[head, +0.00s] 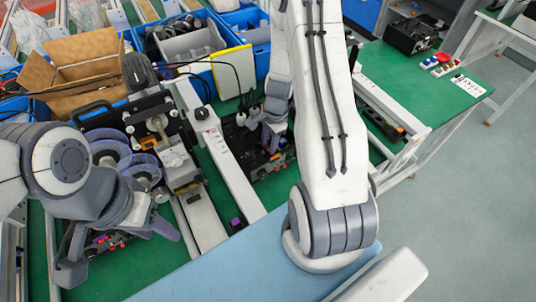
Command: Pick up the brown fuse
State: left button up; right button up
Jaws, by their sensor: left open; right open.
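I cannot make out a brown fuse for certain in the head view; small parts lie partly hidden under my grippers. My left gripper (118,246) is at the lower left, open, with its fingers spread above a dark unit with small red parts (108,241). My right gripper (259,126) is near the centre, open, with its fingers over a dark tray of small parts (268,163). Neither gripper visibly holds anything. My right arm covers part of the area to the right of that tray.
A machine with clear reels (108,148) stands beside my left arm. White rails (228,168) run across the green table. Blue bins (192,40), an open cardboard box (75,68) and a yellow-edged panel (233,72) are behind. Grey floor (470,220) is free at right.

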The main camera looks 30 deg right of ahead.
jog(key=shift+r, duration=0.1)
jog(key=shift+c, duration=0.3)
grip_shut()
